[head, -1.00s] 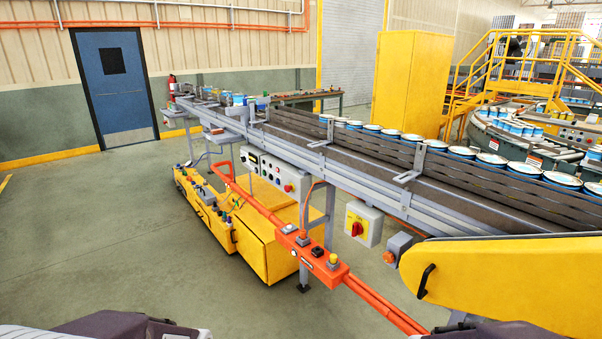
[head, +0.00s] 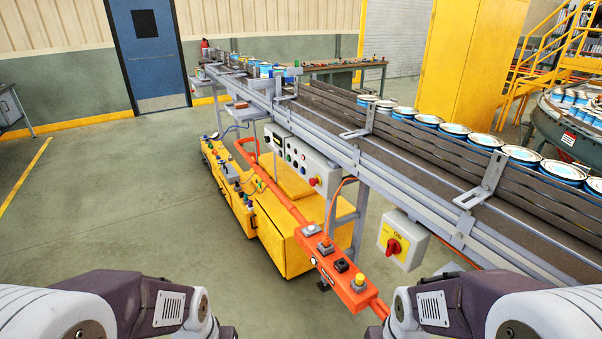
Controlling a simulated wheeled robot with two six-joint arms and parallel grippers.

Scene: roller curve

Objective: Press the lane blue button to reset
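A grey control box (head: 309,168) with several small buttons and a red mushroom knob hangs under the side of the conveyor. Its buttons are too small for me to tell surely which is blue. An orange panel (head: 338,272) at the end of an orange rail carries an orange button (head: 326,243), a black button (head: 341,265) and a yellow button (head: 360,281). No blue button is clear on this panel. My two arms show at the lower left and lower right, but neither gripper is in view.
The conveyor (head: 400,165) carries blue-and-white cans and runs from the back to the right edge. A box with a red rotary switch (head: 397,247) hangs below it. Yellow machinery (head: 285,235) stands on the floor under the rail. The floor (head: 110,220) at left is clear.

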